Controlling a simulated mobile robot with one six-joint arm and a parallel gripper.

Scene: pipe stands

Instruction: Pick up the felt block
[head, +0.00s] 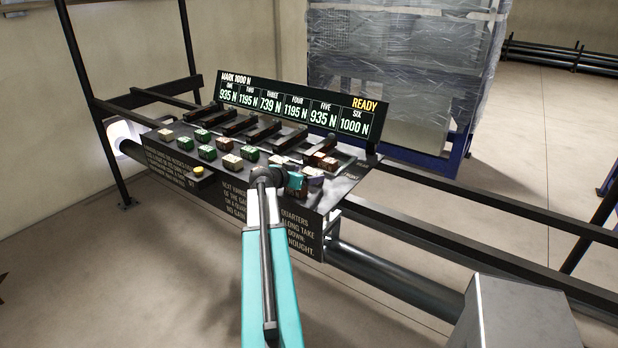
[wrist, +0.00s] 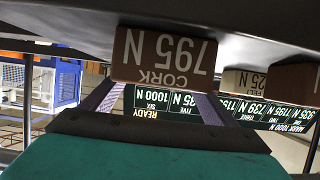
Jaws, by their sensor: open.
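The felt block (wrist: 237,83), pale with an upside-down FELT label partly cut off, is right of centre in the wrist view. A brown block marked CORK 795 N (wrist: 163,42) stands in front of my gripper, between it and the felt block's left. My gripper (head: 288,180) is open at the near right of the block rows in the head view. Its two fingers also show in the wrist view (wrist: 158,100), lined up with the cork block, whose face hides their tips. I cannot tell whether they touch it. Block labels are too small to read in the head view.
The black bench (head: 165,146) carries several small blocks in rows and dark slots behind them. A display board (head: 290,107) stands along its back edge. A yellow button (head: 198,170) is at the front left. Black rails (head: 450,240) extend right.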

